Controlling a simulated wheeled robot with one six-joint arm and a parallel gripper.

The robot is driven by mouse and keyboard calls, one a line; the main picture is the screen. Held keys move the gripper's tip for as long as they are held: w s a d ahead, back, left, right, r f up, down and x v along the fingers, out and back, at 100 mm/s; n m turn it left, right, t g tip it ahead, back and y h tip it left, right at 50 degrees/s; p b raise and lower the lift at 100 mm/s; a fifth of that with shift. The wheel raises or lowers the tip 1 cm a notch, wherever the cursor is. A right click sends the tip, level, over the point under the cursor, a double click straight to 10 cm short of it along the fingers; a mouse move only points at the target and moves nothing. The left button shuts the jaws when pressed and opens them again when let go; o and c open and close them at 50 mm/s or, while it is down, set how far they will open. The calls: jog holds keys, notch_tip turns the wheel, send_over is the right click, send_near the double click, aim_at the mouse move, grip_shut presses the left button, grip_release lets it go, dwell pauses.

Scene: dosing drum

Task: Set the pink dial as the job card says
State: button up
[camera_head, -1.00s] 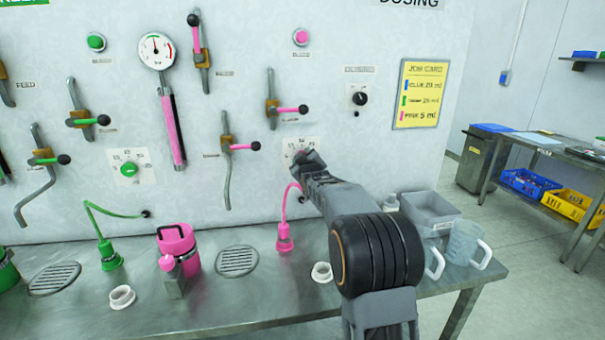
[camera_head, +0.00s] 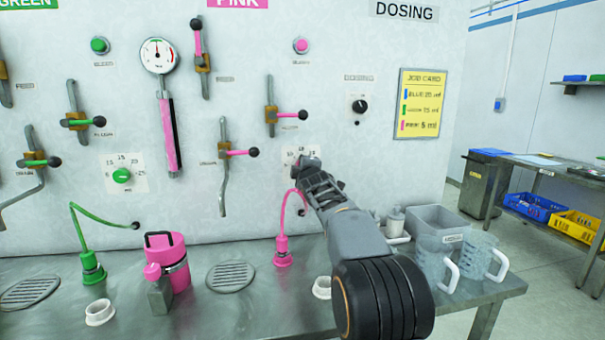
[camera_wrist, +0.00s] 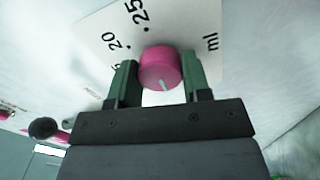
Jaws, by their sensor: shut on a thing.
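The pink dial (camera_wrist: 160,66) shows in the wrist view on a white scale plate (camera_wrist: 185,20). The marks 20, 25 and ml are readable, with part of another number at left. Its white pointer line faces the lower edge of the wrist view. My gripper (camera_wrist: 160,84) is shut on the dial, one finger on each side. In the head view my gripper (camera_head: 308,170) covers the dial and much of its plate (camera_head: 297,152). The yellow job card (camera_head: 419,103) hangs on the wall to the right; its pink line reads 5 ml.
A pink lever (camera_head: 290,115) sticks out above my gripper, and a black dosing knob (camera_head: 360,105) is to its right. A pink hose (camera_head: 283,200) curves close below it. Clear jugs (camera_head: 436,262) and a grey bin (camera_head: 440,222) stand on the bench at right.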

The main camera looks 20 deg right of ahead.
jog(key=shift+n, duration=0.3)
jog(key=o, duration=0.9)
jog(key=shift+o, duration=0.2)
jog(key=s+a+b, duration=0.2)
jog(key=s+b, duration=0.1)
jog(key=s, duration=1)
jog(key=shift+s+a, duration=0.25)
jog(key=shift+a, duration=0.15)
